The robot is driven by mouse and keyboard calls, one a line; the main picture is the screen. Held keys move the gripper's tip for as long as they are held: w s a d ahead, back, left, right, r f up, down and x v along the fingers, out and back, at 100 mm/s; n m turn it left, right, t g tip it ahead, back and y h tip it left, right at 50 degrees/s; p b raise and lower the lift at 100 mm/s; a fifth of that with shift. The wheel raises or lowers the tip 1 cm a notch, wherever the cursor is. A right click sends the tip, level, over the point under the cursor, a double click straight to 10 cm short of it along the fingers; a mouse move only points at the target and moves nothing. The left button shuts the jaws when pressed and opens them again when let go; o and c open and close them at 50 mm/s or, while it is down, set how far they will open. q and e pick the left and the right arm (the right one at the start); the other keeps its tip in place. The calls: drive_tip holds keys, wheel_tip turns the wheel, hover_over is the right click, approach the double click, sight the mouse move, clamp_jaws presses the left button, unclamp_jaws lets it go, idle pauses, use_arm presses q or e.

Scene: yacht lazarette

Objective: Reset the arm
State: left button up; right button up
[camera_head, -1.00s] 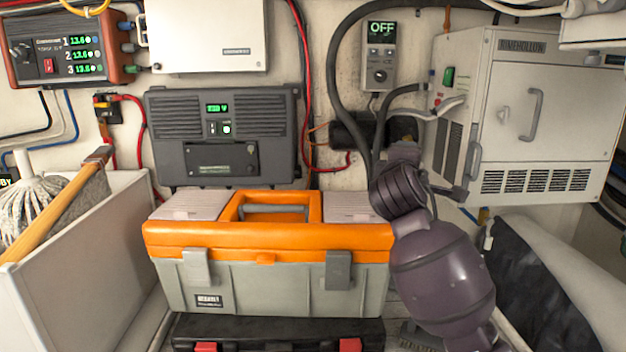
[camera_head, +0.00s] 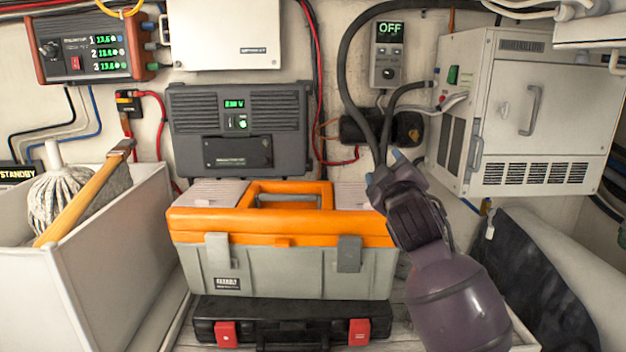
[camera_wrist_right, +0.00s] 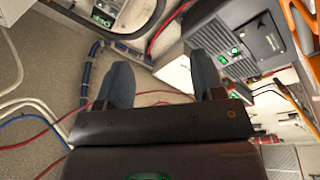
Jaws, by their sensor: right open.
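My right arm comes in from the lower right in the head view. Its gripper (camera_head: 384,167) is up beside the right end of the orange-and-grey toolbox (camera_head: 285,262), in front of the back wall. The two bluish fingers point up and stand apart with nothing between them. In the right wrist view the gripper (camera_wrist_right: 163,75) is also open and empty, with wall, cables and the dark vented unit beyond it. My left gripper is not in view.
The toolbox stands on a black case (camera_head: 290,325). A white bin (camera_head: 110,265) with a mop is at left. A white cabinet (camera_head: 530,110) is at right. Thick black hoses (camera_head: 345,90) run close behind the right gripper. A dark vented unit (camera_head: 240,130) hangs above the toolbox.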

drive_tip(key=s+d+f+m+g, duration=0.15)
drive_tip(key=s+f, duration=0.35)
drive_tip(key=f, duration=0.5)
drive_tip(key=s+d+f+m+g+y, duration=0.1)
drive_tip(key=s+d+f+m, duration=0.25)
drive_tip(key=f, duration=0.65)
drive_tip(key=s+d+f+m+g, duration=0.15)
drive_tip(key=s+f, duration=0.35)
drive_tip(key=f, duration=0.5)
drive_tip(key=s+d+f+m+g+h, duration=0.1)
drive_tip(key=s+d+f+g, duration=0.1)
drive_tip(key=s+f, duration=0.7)
drive_tip(key=s+d+f+m+g+h, duration=0.1)
drive_tip(key=s+d+f, duration=0.3)
drive_tip(key=s+f, duration=0.6)
drive_tip(key=s+m+g, duration=0.1)
drive_tip(key=s, duration=0.3)
drive_tip(key=shift+s+d+f+g+b, duration=0.2)
drive_tip(key=shift+d+f+g+b, duration=0.1)
drive_tip(key=shift+d+b, duration=0.1)
